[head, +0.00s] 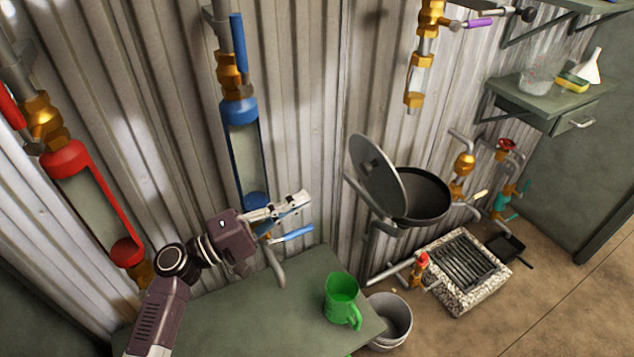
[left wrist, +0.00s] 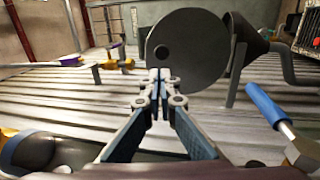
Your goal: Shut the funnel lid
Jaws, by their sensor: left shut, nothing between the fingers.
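The funnel (head: 425,197) is a dark round bowl fixed near the corrugated wall in the head view. Its grey disc lid (head: 375,175) stands open, tilted up on the funnel's left side, with a dark knob on it. My left gripper (head: 303,197) is shut and empty, to the left of the lid and apart from it. In the left wrist view the fingertips (left wrist: 159,75) overlap the lower left of the lid (left wrist: 190,55), and the funnel (left wrist: 245,40) shows partly hidden behind the lid. My right gripper is not in view.
A blue-handled valve (head: 293,235) is just below my left gripper. A green table (head: 240,315) holds a green mug (head: 342,300). A blue-capped cylinder (head: 245,150) is on the wall.

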